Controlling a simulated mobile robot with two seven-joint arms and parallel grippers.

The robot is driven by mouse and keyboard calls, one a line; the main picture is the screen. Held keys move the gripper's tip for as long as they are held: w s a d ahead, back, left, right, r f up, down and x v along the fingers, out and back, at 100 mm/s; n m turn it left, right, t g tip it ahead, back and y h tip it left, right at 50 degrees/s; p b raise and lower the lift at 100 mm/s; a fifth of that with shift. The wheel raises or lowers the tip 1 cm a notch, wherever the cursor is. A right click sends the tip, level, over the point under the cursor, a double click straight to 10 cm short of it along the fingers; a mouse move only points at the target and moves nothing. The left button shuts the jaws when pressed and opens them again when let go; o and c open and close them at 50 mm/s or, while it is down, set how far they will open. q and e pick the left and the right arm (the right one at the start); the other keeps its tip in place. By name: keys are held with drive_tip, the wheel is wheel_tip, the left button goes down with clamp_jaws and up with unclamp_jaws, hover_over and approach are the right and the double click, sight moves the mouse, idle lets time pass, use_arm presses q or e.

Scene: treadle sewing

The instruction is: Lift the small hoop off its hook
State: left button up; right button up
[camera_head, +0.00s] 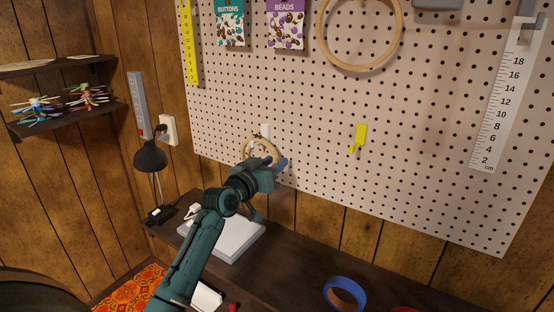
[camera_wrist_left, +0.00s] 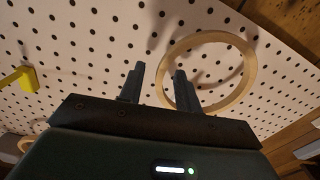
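The small wooden hoop (camera_head: 247,146) hangs on a white hook (camera_head: 265,130) low on the pegboard, left of the yellow hook. My left gripper (camera_head: 274,164) is in front of the hoop and partly hides it in the head view. In the left wrist view the gripper (camera_wrist_left: 160,84) is open. Part of the hoop's rim (camera_wrist_left: 251,72) shows in the gap between the two fingers, with one finger seen over the ring's inside. I cannot tell whether the fingers touch it. My right gripper is not in view.
A yellow hook (camera_head: 360,136) is to the right on the pegboard (camera_head: 320,110). A large hoop (camera_head: 402,30) hangs higher up. A black lamp (camera_head: 151,156) stands at the left. A white box (camera_head: 232,238) and blue tape (camera_head: 345,291) are on the dark table below.

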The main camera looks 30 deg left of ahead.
sight(277, 155)
use_arm(q)
drive_tip(key=shift+w, duration=1.15)
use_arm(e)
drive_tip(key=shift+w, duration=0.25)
use_arm(q)
drive_tip(key=shift+c, duration=0.3)
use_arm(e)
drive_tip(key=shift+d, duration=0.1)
use_arm(q)
clamp_jaws()
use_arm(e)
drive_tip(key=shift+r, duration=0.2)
use_arm(q)
drive_tip(key=shift+r, duration=0.15)
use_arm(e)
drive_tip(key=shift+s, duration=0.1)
use_arm(q)
drive_tip(key=shift+r+p, duration=0.15)
drive_tip(key=shift+p, duration=0.15)
drive_tip(key=shift+r+p, duration=0.75)
drive_tip(key=shift+r, duration=0.1)
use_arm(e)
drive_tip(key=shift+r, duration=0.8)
